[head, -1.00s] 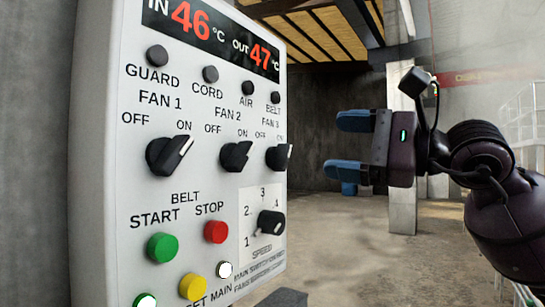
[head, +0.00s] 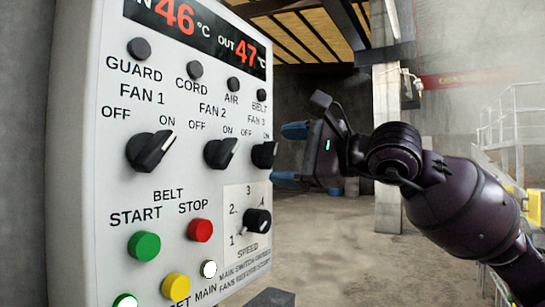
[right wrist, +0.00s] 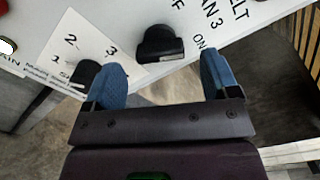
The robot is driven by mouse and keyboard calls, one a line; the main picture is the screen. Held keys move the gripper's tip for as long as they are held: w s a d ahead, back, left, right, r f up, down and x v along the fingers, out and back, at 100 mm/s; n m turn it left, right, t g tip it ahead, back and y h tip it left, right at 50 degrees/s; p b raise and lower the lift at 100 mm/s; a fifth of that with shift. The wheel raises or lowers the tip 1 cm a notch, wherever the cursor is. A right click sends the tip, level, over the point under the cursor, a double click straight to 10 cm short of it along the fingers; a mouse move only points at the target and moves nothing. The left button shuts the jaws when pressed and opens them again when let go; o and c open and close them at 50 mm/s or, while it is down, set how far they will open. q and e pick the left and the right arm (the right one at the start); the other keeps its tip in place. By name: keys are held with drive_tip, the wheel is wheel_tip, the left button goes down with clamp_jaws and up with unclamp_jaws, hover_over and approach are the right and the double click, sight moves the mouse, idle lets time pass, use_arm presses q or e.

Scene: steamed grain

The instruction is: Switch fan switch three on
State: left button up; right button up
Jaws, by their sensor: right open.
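The fan 3 switch (head: 264,155) is a black rotary knob at the right edge of the white control panel (head: 85,190). Its pale pointer mark seems to lean toward ON, but the steep angle leaves its exact setting unclear. My right gripper (head: 290,157) is open, its blue fingers pointing at the panel close to this knob. In the right wrist view the knob (right wrist: 160,44) lies ahead of and between the open fingers (right wrist: 163,68). I see no clear contact. My left gripper is not in view.
The fan 2 knob (head: 221,153) and fan 1 knob (head: 151,150) are to the left. The speed knob (head: 258,221) sits below, near one finger in the wrist view. Green start (head: 144,246) and red stop (head: 199,230) buttons are lower. Open floor lies right of the panel.

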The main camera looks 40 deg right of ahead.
sight(274, 155)
drive_tip(key=shift+x, duration=1.55)
drive_tip(key=shift+c, duration=0.5)
